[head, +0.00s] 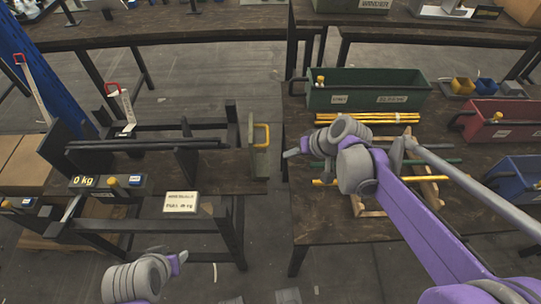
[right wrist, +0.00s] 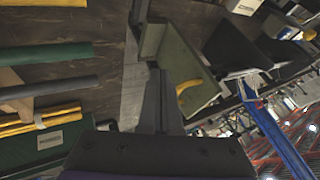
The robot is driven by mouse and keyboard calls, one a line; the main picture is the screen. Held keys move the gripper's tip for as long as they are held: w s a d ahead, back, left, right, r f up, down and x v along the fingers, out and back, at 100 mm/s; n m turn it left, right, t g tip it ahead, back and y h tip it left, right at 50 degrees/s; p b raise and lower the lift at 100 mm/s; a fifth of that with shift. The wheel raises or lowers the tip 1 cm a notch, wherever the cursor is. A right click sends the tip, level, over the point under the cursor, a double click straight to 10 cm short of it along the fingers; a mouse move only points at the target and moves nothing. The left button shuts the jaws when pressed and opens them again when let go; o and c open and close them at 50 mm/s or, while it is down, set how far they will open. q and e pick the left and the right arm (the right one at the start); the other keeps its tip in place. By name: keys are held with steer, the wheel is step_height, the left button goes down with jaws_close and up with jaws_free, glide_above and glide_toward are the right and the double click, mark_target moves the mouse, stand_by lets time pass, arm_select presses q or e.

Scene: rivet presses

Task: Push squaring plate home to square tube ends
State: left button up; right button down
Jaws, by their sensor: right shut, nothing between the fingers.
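The squaring plate appears to be the grey-green upright plate (head: 252,148) with a yellow handle at the right end of the left bench. It also shows in the right wrist view (right wrist: 172,62), handle toward the lower right. Dark tubes (head: 140,145) lie lengthwise between dark uprights to its left; a gap separates them from the plate. My right gripper (head: 290,153) is shut and empty, just right of the plate. In the right wrist view its fingers (right wrist: 152,100) appear beside the plate; contact cannot be told. My left gripper (head: 181,259) is low, before the left bench; its jaws are unclear.
A 0 kg display (head: 84,182) and a white label card (head: 181,202) are on the left bench. The right bench holds a green bin (head: 365,97), a red bin (head: 490,121), a blue bin (head: 513,186) and coloured tubes. A floor gap separates the benches.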

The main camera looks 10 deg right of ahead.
steer(key=w+a+f+b, duration=0.1)
steer(key=w+a+f, duration=0.4)
steer(key=a+f, duration=0.2)
steer(key=shift+a+f, duration=0.2)
steer(key=w+a, duration=0.2)
steer(key=a, duration=1.1)
steer(key=shift+w+b, duration=0.3)
steer(key=shift+b, duration=0.05)
